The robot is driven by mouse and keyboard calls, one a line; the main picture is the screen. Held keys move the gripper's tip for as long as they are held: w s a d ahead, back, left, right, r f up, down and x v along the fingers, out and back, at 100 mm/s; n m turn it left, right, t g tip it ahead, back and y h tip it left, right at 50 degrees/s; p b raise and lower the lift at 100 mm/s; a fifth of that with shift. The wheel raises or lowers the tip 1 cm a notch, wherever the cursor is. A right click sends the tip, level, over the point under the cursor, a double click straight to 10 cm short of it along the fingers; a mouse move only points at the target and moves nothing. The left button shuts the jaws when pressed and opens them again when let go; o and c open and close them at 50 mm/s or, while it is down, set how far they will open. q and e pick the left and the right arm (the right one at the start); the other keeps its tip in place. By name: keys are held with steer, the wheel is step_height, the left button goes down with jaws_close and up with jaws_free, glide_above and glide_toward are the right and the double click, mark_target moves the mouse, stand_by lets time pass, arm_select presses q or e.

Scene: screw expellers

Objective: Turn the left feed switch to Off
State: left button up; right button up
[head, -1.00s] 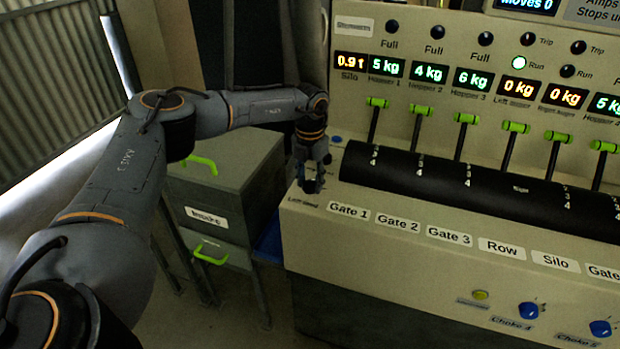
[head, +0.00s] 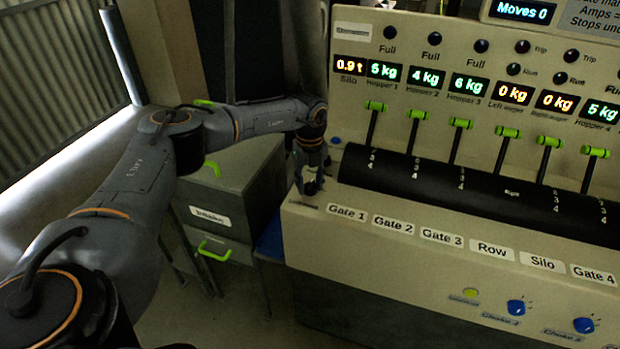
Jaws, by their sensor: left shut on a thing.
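My left gripper (head: 309,187) points down at the left end of the beige control panel (head: 400,270), just left of the Gate 1 label. It is shut on the left feed switch, which its fingers mostly hide, so I cannot read the switch's position. The small label below it is too dim to read now. On the upright display board, the left auger readout (head: 512,93) shows 0 kg, and the Run lamp (head: 513,69) above it is dark. My right gripper is not in view.
Several green-handled levers (head: 461,123) rise from a black drum (head: 420,178) right of the gripper. A blue button (head: 335,140) sits close behind it. Blue choke knobs (head: 516,307) are on the front face. A grey Intake box (head: 240,175) stands left of the panel.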

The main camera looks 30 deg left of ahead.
mark_target(310, 183)
arm_select(q)
steer(key=shift+r+n, duration=0.1)
steer(key=shift+n, duration=0.5)
steer(key=shift+n+p, duration=0.3)
steer(key=shift+p, duration=0.05)
steer(key=o, duration=1.2)
step_height(310, 183, up, 12)
